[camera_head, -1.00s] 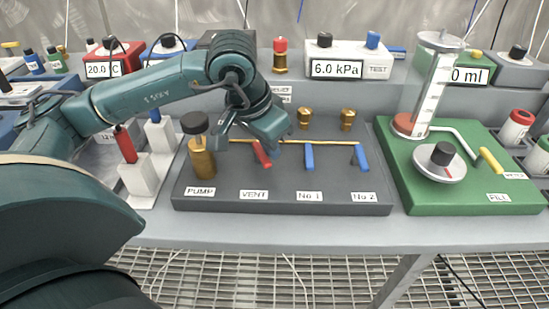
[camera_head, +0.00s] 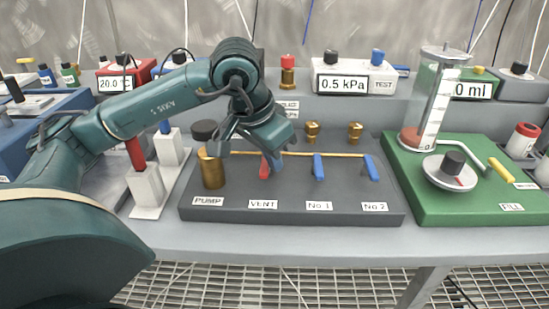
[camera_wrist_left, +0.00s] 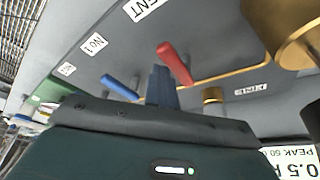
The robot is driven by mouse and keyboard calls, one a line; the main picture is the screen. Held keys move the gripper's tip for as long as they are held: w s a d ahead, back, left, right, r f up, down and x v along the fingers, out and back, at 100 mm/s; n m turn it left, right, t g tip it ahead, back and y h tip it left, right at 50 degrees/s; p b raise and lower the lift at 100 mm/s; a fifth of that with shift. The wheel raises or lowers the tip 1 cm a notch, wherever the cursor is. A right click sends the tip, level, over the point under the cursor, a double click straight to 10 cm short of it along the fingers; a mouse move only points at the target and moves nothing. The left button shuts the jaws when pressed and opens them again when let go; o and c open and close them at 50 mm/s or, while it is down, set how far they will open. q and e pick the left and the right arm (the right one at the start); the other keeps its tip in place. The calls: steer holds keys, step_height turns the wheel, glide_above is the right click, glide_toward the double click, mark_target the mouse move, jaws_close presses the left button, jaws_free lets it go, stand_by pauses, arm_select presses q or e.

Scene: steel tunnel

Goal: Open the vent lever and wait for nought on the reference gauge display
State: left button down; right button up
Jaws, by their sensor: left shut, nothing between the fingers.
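The red vent lever (camera_head: 265,168) stands on the dark grey panel behind the VENT label, partly hidden by my arm. In the left wrist view the red lever (camera_wrist_left: 175,63) shows whole, just beside my fingers. My left gripper (camera_head: 277,163) is at the lever's right side in the head view. Its fingers are shut with nothing between them, as the left wrist view (camera_wrist_left: 161,86) also shows; I cannot tell whether they touch the lever. The reference gauge display (camera_head: 342,84) reads 0.5 kPa. My right gripper is not in view.
The brass pump (camera_head: 212,170) stands left of the lever. Blue levers No 1 (camera_head: 318,167) and No 2 (camera_head: 371,168) stand to the right. A green base (camera_head: 440,200) with a clear cylinder is further right. The panel's front strip is clear.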

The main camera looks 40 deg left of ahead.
arm_select(q)
steer(key=shift+s+a, duration=0.1)
